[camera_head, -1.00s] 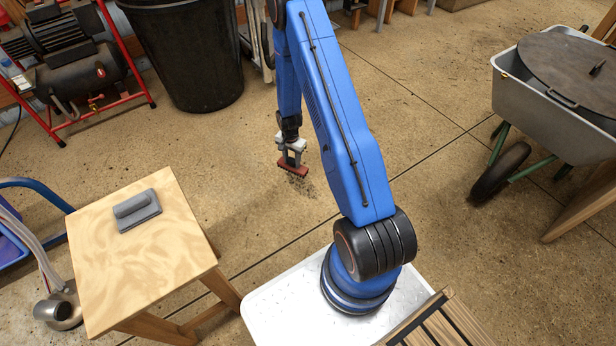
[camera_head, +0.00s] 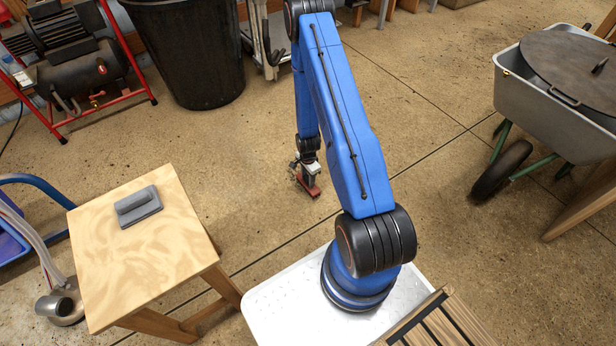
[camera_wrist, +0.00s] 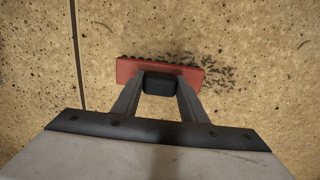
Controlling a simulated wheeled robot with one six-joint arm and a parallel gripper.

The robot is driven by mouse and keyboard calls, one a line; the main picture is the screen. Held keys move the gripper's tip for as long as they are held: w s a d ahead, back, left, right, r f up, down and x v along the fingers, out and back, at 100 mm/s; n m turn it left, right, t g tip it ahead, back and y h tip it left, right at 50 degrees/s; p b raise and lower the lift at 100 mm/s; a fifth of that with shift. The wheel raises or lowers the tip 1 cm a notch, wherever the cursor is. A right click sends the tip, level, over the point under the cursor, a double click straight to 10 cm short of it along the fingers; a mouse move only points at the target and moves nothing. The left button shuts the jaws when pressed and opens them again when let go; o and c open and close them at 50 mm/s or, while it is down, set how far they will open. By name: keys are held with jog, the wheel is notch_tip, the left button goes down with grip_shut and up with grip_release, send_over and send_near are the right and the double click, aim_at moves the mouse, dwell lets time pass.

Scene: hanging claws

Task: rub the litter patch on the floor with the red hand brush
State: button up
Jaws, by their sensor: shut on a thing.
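My gripper (camera_head: 309,174) is low over the floor, its fingers shut on the dark grip of the red hand brush (camera_head: 312,190). In the wrist view the brush's red block (camera_wrist: 128,71) lies crosswise between and beyond my fingertips, close to the floor. The litter patch (camera_wrist: 224,76), a scatter of dark flecks, shows past the brush's right end and along its far edge. The brush covers part of the patch. In the head view my arm and the brush hide most of it. I cannot tell whether the bristles touch the floor.
A wooden stool (camera_head: 105,275) with a grey float-like block (camera_head: 138,206) stands left. A black bin (camera_head: 192,60) and a compressor (camera_head: 75,75) are at the back. A wheelbarrow (camera_head: 545,100) is at right. The floor around the brush is clear.

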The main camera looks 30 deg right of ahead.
jog(key=shift+s+f, duration=0.1)
jog(key=shift+f, duration=1.25)
jog(key=shift+s+r, duration=0.1)
jog(key=shift+s, duration=1.4)
jog(key=shift+f, duration=0.3)
jog(key=shift+w, duration=0.1)
